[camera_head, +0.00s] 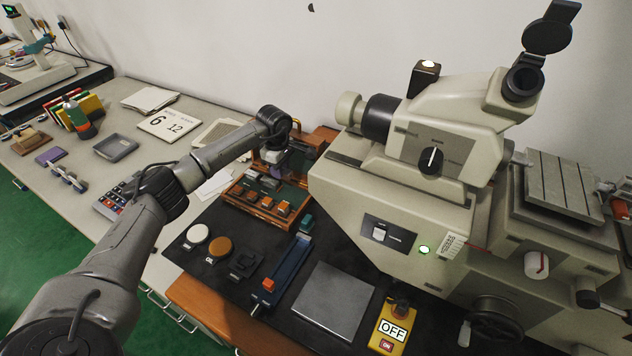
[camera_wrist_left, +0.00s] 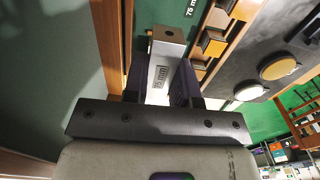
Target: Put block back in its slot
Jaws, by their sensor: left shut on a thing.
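A pale metal block (camera_wrist_left: 162,65) with an "mm" marking is between the dark fingers of my left gripper (camera_wrist_left: 160,82) in the wrist view. The gripper is shut on it, and the block's far end points away from the palm. In the head view my left gripper (camera_head: 280,166) is over the back part of a wooden case (camera_head: 232,201). The case has a green inside and several blocks in its front row (camera_head: 267,203). A "75 mm" label shows just beyond the held block in the wrist view. I cannot tell whether the block touches the case. My right gripper is not in view.
A large microscope-like machine (camera_head: 410,190) stands close to the right of the case. Round pads (camera_head: 219,247), a blue slide fixture (camera_head: 285,270) and a grey plate (camera_head: 333,300) lie in front on the dark mat. A calculator (camera_head: 115,200) is to the left.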

